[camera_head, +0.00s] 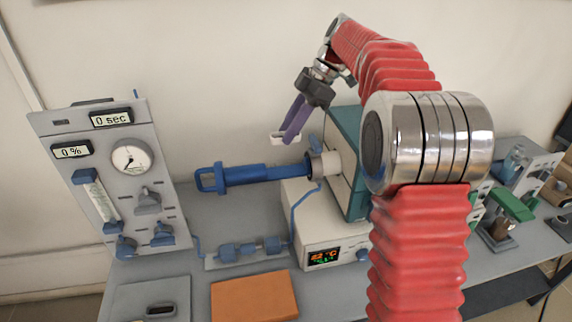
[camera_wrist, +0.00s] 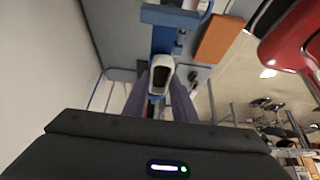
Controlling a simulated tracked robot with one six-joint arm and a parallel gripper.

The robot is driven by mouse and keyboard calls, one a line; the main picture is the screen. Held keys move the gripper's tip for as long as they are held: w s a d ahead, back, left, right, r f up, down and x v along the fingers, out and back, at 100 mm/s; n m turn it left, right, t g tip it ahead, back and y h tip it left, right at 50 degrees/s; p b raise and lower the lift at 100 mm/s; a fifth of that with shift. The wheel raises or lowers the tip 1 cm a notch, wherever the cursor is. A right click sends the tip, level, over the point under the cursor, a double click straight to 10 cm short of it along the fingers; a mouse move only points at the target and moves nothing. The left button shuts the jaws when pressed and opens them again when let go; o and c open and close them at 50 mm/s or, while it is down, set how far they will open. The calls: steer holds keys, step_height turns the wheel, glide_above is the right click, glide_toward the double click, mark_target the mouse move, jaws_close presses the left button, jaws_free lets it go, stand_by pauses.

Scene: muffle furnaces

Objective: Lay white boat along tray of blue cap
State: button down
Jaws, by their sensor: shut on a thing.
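My gripper (camera_head: 292,132), with purple fingers, points down and is shut on a small white boat (camera_head: 279,139). In the wrist view the boat (camera_wrist: 161,68) is a white oblong with a dark hollow, between the fingers. The blue cap (camera_head: 232,176) lies level below, its loop handle at the left and its narrow part reaching right toward the furnace tube's metal flange. The boat is held above the cap's right part, apart from it. In the wrist view the cap (camera_wrist: 172,18) runs behind the boat; its tray is not clearly visible.
The teal and white furnace (camera_head: 345,180) with its tube stands right of the cap. A grey gas panel (camera_head: 105,185) stands at the left. An orange block (camera_head: 254,296) and blue fittings (camera_head: 248,248) are on the bench in front. Space above the cap is clear.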

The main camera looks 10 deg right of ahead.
steer(key=shift+w, duration=0.1)
steer(key=shift+f, duration=3.15)
steer(key=shift+f, duration=1.85)
steer(key=c, duration=1.5)
jaws_free()
steer(key=shift+o, duration=0.2)
